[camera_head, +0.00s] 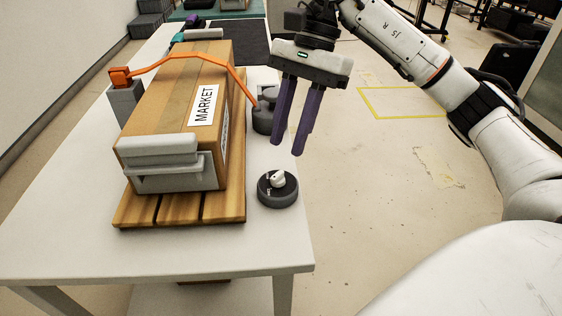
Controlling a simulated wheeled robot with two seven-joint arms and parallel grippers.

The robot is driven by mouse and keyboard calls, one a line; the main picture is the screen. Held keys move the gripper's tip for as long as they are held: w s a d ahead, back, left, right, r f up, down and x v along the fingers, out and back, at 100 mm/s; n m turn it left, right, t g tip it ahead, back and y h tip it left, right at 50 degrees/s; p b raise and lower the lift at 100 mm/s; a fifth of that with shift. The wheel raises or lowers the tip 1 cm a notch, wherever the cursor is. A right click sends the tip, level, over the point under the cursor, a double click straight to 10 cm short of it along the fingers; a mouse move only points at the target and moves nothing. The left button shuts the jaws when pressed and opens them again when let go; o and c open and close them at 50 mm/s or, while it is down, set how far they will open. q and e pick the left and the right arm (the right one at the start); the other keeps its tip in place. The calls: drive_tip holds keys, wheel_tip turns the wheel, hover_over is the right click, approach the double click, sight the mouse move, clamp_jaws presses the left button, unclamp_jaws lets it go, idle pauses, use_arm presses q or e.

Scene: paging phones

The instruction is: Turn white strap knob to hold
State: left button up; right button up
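The white strap knob (278,180) sits on a round dark dial base (277,198) near the table's right edge. Small markings on the dial are too small to read. My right gripper (288,149) hangs above and beyond the dial, with its purple fingers pointing down. Its fingers are apart with nothing between them, and it does not touch the knob. An orange strap (190,57) runs over a cardboard box (150,117) labelled MARKET, down to a dark grey round fitting (264,117). My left gripper is out of view.
The box stands on a wooden pallet (232,206) on a white table (60,220). Grey blocks (160,165) clasp the box's near end. A grey post (126,105) stands left of it. A dark mat (240,42) lies at the back. Table space right of the pallet is narrow.

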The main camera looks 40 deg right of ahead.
sight(278, 174)
drive_tip(key=x, duration=0.5)
drive_tip(key=shift+a+f, duration=0.15)
drive_tip(key=shift+f, duration=0.1)
clamp_jaws()
